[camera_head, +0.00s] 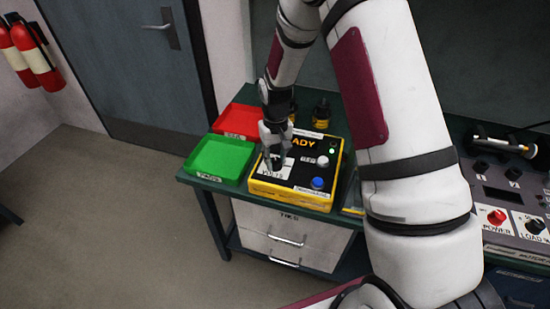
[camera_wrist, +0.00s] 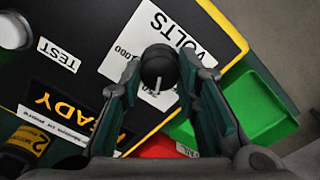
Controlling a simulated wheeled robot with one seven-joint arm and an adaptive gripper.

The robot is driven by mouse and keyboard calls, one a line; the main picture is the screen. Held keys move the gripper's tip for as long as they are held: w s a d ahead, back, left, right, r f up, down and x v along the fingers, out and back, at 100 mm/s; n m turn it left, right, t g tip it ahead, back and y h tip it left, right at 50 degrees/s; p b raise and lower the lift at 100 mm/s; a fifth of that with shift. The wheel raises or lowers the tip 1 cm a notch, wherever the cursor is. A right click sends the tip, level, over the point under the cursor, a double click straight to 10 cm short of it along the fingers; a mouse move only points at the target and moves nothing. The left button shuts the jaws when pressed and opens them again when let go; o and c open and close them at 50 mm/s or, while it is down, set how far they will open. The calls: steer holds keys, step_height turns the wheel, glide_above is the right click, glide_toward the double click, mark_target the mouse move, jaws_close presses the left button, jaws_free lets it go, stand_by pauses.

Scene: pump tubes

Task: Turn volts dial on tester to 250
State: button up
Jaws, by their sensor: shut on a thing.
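The yellow and black tester (camera_head: 297,170) stands on the green table, with a white VOLTS label on its top left. In the wrist view the black volts dial (camera_wrist: 158,68) sits on the white label (camera_wrist: 128,72), between the fingers of my gripper (camera_wrist: 158,85). The fingers are shut on the dial from both sides. A white pointer line on the dial points toward the gripper's palm, away from the 1,000 mark. The 250 marking is partly covered or hard to read. In the head view my gripper (camera_head: 273,150) reaches down onto the tester's left part and hides the dial.
A green tray (camera_head: 221,158) and a red tray (camera_head: 240,120) stand left of the tester. A white knob (camera_head: 323,161) and a blue button (camera_head: 317,183) are on the tester's right. Small dark bottles (camera_head: 321,113) stand behind it. A control panel (camera_head: 510,190) is at far right.

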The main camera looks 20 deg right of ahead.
mark_target(275, 160)
steer(key=shift+m, duration=0.5)
steer(key=o, duration=1.2)
steer(key=shift+c, duration=0.2)
steer(key=shift+r, duration=0.15)
step_height(275, 160, up, 12)
